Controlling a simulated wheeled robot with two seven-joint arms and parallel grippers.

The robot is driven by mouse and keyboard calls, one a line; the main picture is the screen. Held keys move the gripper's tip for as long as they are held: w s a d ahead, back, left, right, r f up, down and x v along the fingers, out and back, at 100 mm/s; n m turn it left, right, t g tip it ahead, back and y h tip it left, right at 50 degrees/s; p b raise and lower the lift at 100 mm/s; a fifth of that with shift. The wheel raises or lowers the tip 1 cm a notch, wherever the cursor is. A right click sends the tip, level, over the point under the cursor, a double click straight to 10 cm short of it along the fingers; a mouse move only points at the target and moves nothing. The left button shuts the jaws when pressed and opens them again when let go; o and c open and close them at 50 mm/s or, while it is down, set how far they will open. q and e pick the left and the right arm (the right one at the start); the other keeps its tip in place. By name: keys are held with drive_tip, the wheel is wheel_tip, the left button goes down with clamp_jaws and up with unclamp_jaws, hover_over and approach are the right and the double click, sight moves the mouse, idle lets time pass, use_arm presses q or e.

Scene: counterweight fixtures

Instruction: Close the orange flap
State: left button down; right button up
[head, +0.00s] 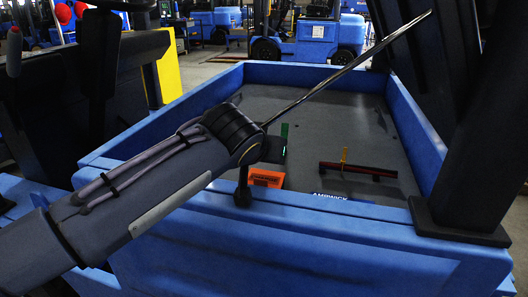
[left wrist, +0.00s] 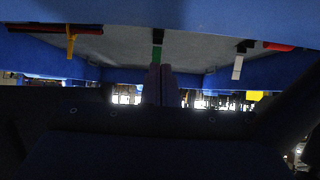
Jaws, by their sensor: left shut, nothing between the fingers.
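In the head view an orange panel with dark marks (head: 266,178) sits just inside the near wall of a blue tray (head: 330,222). It looks tilted; its hinge cannot be made out. My left arm comes in over the tray's near left corner. Its gripper (head: 274,149) is largely hidden behind the wrist, just above and beyond the orange panel in the picture. In the left wrist view the left gripper's fingers (left wrist: 160,85) are together and empty, in line with a green tab (left wrist: 157,53). Contact with the panel cannot be told. My right gripper is in neither view.
A dark red bar with a yellow tab (head: 358,169) lies on the right of the tray floor. A white tab (left wrist: 238,67) shows in the left wrist view. A dark post (head: 470,145) stands at the right. The tray's far floor is clear. Blue forklifts (head: 315,35) stand behind.

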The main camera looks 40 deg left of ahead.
use_arm(q)
drive_tip(key=shift+r, duration=0.1)
idle(0.4)
drive_tip(key=shift+r+p, duration=0.8)
drive_tip(key=shift+r, duration=0.2)
drive_tip(key=s+d+f+p, duration=0.1)
drive_tip(key=s+d+f, duration=0.2)
drive_tip(key=s, duration=0.3)
drive_tip(key=shift+s+d, duration=0.4)
